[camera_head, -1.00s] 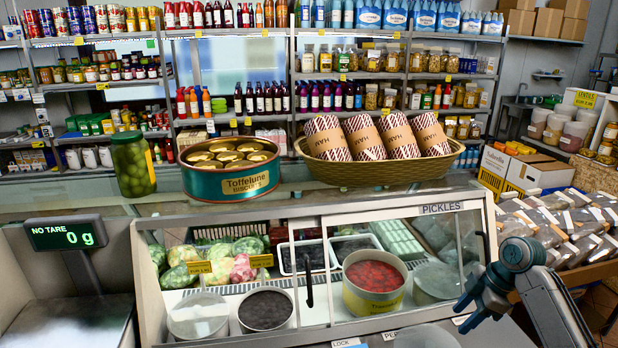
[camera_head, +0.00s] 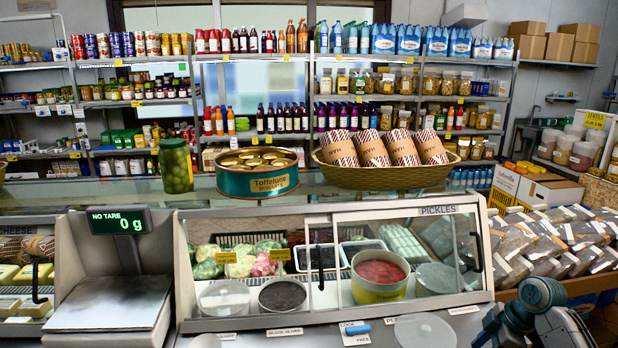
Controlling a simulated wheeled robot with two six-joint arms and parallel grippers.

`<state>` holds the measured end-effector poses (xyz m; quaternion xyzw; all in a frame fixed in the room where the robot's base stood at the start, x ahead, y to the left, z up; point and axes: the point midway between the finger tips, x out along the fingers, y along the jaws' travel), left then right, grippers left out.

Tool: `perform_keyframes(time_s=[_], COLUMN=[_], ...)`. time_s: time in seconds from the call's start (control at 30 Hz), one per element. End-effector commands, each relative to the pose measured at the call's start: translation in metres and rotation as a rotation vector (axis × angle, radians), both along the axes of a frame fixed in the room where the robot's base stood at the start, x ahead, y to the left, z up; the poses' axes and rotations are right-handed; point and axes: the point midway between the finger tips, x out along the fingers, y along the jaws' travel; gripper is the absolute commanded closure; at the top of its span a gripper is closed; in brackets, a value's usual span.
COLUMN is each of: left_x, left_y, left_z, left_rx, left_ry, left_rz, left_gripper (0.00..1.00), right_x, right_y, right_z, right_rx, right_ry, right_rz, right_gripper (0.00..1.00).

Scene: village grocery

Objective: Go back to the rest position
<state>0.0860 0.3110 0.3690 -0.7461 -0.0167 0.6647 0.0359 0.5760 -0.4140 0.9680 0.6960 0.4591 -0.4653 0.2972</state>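My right gripper (camera_head: 492,330) is low at the right in the head view, in front of the counter's front edge. Its fingers point left and are partly cut off by the bottom of the picture, so I cannot tell how far they are apart. I see nothing held in it. My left gripper is not in view. The glass deli case (camera_head: 330,313) stands in front of me with its sliding panes.
A scale (camera_head: 112,303) reading 0 g stands left of the case. A jar of pickles (camera_head: 176,166), a Toffelune tin (camera_head: 258,182) and a basket of hams (camera_head: 385,178) stand on top. Packaged goods (camera_head: 560,245) fill a stand at the right, near my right arm.

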Motion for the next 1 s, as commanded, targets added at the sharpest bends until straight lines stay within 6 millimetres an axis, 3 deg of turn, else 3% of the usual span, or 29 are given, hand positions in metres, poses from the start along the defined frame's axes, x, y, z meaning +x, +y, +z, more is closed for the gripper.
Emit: perform_keyframes(time_s=[0.17,0.37,0.47,0.57,0.7,0.77,0.9,1.0], left_x=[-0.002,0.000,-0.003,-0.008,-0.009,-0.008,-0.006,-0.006], left_y=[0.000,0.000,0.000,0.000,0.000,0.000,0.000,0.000], left_z=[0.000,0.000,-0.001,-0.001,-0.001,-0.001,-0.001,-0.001], left_rx=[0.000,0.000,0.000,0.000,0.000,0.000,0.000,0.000], left_ry=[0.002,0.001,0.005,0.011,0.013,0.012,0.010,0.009], left_rz=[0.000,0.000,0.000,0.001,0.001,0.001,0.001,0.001], left_gripper=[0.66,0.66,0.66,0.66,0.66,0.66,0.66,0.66], right_x=[0.005,0.004,-0.004,-0.021,-0.068,-0.094,-0.166,-0.225], right_y=[-0.001,-0.005,-0.008,-0.010,-0.011,-0.010,-0.002,0.010], right_z=[-0.045,-0.115,-0.162,-0.224,-0.322,-0.361,-0.441,-0.490], right_rx=[0.013,0.013,0.004,-0.017,-0.073,-0.101,-0.167,-0.208], right_ry=[0.026,0.063,0.087,0.117,0.154,0.165,0.181,0.187], right_rz=[-0.120,-0.303,-0.415,-0.550,-0.745,-0.816,-0.947,-1.015], right_gripper=[0.54,0.54,0.54,0.54,0.54,0.54,0.54,0.54])
